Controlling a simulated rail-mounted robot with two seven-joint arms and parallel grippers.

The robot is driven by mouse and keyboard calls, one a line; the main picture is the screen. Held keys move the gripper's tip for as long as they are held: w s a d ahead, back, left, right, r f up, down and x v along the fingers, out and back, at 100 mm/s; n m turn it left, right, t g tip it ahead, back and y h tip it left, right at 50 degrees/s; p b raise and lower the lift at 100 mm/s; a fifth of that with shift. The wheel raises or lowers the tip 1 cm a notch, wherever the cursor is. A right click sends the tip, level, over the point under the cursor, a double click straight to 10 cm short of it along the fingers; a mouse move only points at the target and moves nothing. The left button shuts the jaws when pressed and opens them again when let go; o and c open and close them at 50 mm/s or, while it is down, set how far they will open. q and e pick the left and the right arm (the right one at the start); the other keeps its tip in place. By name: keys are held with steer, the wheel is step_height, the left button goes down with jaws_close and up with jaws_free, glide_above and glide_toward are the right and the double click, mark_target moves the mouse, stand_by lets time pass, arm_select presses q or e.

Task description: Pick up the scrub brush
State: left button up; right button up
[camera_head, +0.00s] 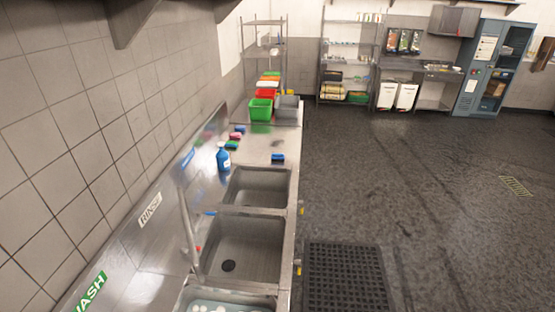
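No object can be surely told as the scrub brush, as the small items on the steel counter are far off. A small blue block with a dark side (278,158) lies alone on the counter beyond the sinks. Several small coloured pieces, pink and blue (237,133) and green and blue (231,145), lie against the wall side of the counter. Any of these could be a brush or a sponge. Neither of my grippers is in view.
A blue bottle (223,157) stands beside the far sink basin (258,188). A middle basin (243,248) and a near basin with pale contents (225,302) follow. Coloured bins (261,109) stand at the counter's far end. A black mat (346,278) lies on the open floor at right.

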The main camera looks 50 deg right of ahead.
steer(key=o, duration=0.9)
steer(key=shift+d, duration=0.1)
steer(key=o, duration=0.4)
